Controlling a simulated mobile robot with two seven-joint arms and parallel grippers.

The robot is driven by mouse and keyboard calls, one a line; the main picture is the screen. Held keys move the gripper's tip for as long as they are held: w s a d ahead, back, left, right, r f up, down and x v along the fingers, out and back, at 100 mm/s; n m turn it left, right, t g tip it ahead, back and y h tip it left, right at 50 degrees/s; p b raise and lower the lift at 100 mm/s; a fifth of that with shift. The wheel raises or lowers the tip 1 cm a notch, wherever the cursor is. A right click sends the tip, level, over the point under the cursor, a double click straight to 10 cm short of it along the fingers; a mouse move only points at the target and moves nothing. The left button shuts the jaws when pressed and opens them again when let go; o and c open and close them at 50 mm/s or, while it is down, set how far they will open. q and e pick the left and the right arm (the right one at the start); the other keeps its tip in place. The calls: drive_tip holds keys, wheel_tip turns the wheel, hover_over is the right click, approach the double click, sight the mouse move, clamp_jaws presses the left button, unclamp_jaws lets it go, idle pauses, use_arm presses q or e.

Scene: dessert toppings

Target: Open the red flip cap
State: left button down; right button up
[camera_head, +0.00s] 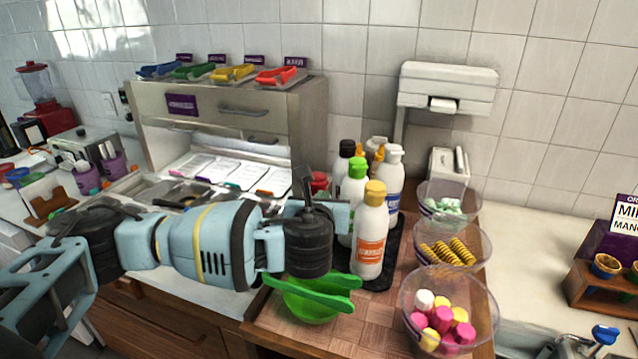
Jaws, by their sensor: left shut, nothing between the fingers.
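A red cap (319,182) shows just right of my left gripper's fingers, at the left end of a group of squeeze bottles. The bottle beneath it is mostly hidden behind my gripper, and I cannot tell whether the flip lid is up or down. My left gripper (303,176) reaches in from the left. Its dark fingers are shut and empty, pointing up and away beside the red cap. I cannot tell whether they touch it. My right gripper is not in view.
Bottles with green (355,168) and orange-yellow (375,190) caps stand close to the right on a dark mat. A green bowl (312,305) with green tongs sits below my wrist. Clear topping bowls (470,285) line the right side of the wooden tray.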

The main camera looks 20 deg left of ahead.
use_arm(q)
drive_tip(key=shift+w+a, duration=0.3)
drive_tip(key=shift+w, duration=0.2)
drive_tip(key=shift+s, duration=0.1)
idle(0.3)
drive_tip(key=shift+r, duration=0.1)
drive_tip(key=shift+r, duration=1.4)
